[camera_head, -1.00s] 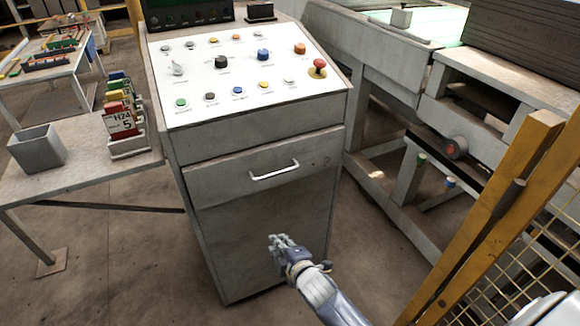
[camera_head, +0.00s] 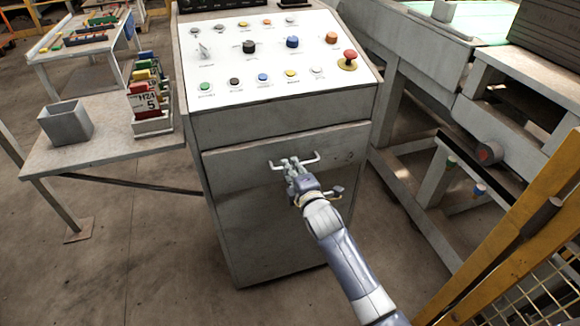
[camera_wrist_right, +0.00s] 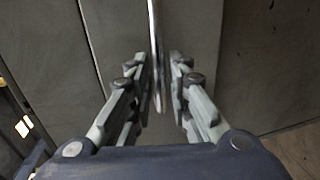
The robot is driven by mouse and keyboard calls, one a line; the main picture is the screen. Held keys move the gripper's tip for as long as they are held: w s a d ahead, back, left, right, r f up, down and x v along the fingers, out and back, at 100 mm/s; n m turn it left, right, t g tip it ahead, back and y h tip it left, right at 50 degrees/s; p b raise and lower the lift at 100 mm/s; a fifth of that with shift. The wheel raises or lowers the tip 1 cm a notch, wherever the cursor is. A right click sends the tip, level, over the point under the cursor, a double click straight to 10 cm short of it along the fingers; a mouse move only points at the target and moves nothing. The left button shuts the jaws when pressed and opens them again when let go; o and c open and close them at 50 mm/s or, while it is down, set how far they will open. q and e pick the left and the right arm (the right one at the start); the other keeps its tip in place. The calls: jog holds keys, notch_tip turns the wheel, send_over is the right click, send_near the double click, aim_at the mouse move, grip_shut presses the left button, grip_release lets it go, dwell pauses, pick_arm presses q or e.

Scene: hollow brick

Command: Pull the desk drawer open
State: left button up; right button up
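The drawer (camera_head: 235,168) is the grey front panel below the sloped control panel on the desk-like cabinet. It looks closed in the head view. Its pale metal bar handle (camera_head: 311,159) runs across the upper middle of the front. My right gripper (camera_head: 291,166) is at the handle, covering part of its middle. In the right wrist view, the handle (camera_wrist_right: 157,60) passes between the two fingers of my right gripper (camera_wrist_right: 160,68). The fingers are apart on both sides of the bar, with visible gaps. My left gripper is not in view.
A side table (camera_head: 105,160) with a grey bin (camera_head: 66,124) and a rack of coloured cards stands at left. A grey machine frame (camera_head: 440,75) and a yellow post (camera_head: 525,215) are at right. The floor before the cabinet's left is clear.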

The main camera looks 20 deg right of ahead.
jog(key=shift+w+f, duration=0.15)
jog(key=shift+w, duration=0.55)
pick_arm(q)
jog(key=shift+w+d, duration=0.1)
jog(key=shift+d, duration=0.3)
pick_arm(e)
jog(key=shift+w, duration=0.15)
grip_shut()
